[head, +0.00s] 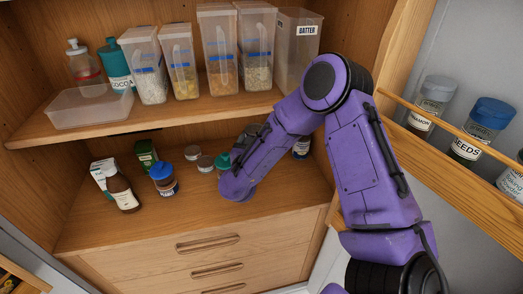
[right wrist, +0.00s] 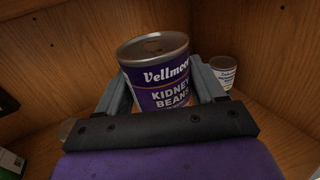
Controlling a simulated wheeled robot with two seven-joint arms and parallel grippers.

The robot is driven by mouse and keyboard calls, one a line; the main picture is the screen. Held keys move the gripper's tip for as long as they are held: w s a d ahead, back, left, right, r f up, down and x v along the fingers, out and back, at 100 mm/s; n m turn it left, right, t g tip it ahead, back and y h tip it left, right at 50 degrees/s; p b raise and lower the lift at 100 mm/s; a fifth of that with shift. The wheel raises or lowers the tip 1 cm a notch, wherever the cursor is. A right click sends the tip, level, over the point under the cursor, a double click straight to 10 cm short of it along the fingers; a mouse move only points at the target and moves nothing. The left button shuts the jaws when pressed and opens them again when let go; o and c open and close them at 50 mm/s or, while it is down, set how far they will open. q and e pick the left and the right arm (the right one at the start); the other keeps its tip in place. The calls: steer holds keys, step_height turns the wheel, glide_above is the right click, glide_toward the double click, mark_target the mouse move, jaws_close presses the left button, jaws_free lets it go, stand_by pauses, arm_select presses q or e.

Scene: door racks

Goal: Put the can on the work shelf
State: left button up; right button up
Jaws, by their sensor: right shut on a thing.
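The can (right wrist: 158,75), a purple "Kidney Beans" can with a bare metal top, stands upright between the two grey fingers of my right gripper (right wrist: 162,88) in the right wrist view. The gripper is shut on it. In the head view my purple right arm reaches over the work shelf (head: 225,210), the wide wooden surface above the drawers. There the right gripper (head: 252,134) is mostly behind its own wrist, and the can is hidden. I cannot tell if the can's base touches the shelf. My left gripper is not in view.
A blue-lidded jar (head: 163,180), a brown bottle (head: 122,194) and small tins stand left of my wrist. A small labelled container (right wrist: 222,75) stands right of the can. Above is a shelf (head: 150,122) with clear containers. A door rack (head: 465,155) with jars is at right.

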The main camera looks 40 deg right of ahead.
steer(key=shift+d+f, duration=0.45)
steer(key=shift+d, duration=0.4)
steer(key=w+d+f+b, duration=0.2)
steer(key=w+d+f, duration=0.1)
steer(key=f, duration=0.1)
steer(key=w+d+f+b, duration=0.2)
steer(key=d+f+b, duration=0.1)
steer(key=f, duration=0.1)
steer(key=w+d+f+b, duration=0.3)
steer(key=f, duration=0.1)
steer(key=shift+w+d+f, duration=0.2)
steer(key=shift+w+f, duration=0.15)
steer(key=shift+f, duration=0.05)
steer(key=shift+w+r, duration=0.1)
steer(key=o, duration=1.1)
